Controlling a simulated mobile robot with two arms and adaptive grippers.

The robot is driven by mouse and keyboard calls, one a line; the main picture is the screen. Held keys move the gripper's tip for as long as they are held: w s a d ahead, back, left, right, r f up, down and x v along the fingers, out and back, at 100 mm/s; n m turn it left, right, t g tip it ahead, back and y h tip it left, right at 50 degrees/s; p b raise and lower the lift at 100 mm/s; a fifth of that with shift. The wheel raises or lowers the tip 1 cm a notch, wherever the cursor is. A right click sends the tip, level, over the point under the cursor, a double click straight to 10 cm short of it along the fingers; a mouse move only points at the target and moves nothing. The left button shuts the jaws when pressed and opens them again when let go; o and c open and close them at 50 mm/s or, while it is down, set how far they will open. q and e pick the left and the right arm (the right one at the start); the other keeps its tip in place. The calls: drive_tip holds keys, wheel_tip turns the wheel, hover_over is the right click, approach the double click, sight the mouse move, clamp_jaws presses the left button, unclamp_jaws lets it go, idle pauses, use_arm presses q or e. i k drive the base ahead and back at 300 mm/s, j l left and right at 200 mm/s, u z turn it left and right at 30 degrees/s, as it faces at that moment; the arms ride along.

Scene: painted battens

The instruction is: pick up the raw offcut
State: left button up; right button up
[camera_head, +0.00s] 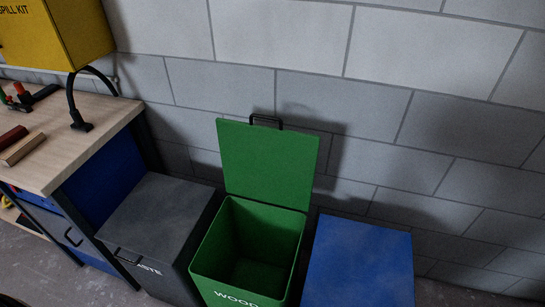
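A bare, light-brown wooden piece (22,148), which looks like the raw offcut, lies on the workbench (75,150) near its front edge at the left of the head view. A dark red piece (12,136) lies just behind it, close alongside and running off the left picture edge. Neither of my grippers shows in the head view.
A green bin marked WOOD (205,250) stands with its lid (268,165) raised; its inside looks empty. A grey bin (160,220) and a blue bin (358,262) flank it, both shut. A yellow spill kit box (60,35) and red-handled tools (20,92) are at the bench's back.

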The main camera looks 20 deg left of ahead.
sight(12, 156)
drive_tip(key=u, duration=2.15)
drive_tip(key=i+j+z, duration=0.3)
drive_tip(key=i+j, duration=0.4)
drive_tip(key=i, duration=0.05)
